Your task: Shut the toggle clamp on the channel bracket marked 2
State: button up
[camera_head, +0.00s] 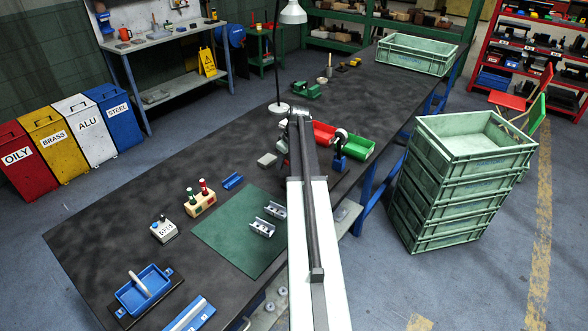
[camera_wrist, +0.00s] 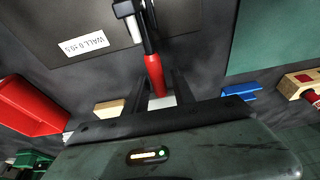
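In the wrist view a red handle (camera_wrist: 154,75) on a black and white metal part (camera_wrist: 130,14) looks like that of a toggle clamp. It lies between the two dark fingers of my gripper (camera_wrist: 163,90), which stand apart; I cannot tell whether they touch it. In the head view my gripper (camera_head: 298,116) is over the middle of the bench, and my arm hides what is beneath. Two silver channel brackets (camera_head: 275,209) (camera_head: 261,227) lie on the green mat (camera_head: 220,230). I cannot read a 2 on either, and no bracket is visible under the clamp.
A red bin (camera_head: 323,131), a green bin (camera_head: 359,147) and a blue stand (camera_head: 339,161) are right of my arm. A blue piece (camera_head: 232,181) and wooden block (camera_head: 200,204) are left. Stacked crates (camera_head: 455,200) stand beyond the bench.

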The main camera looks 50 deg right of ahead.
jog(key=shift+r, duration=0.1)
jog(key=shift+c, duration=0.3)
grip_shut()
jog(key=shift+r, duration=0.1)
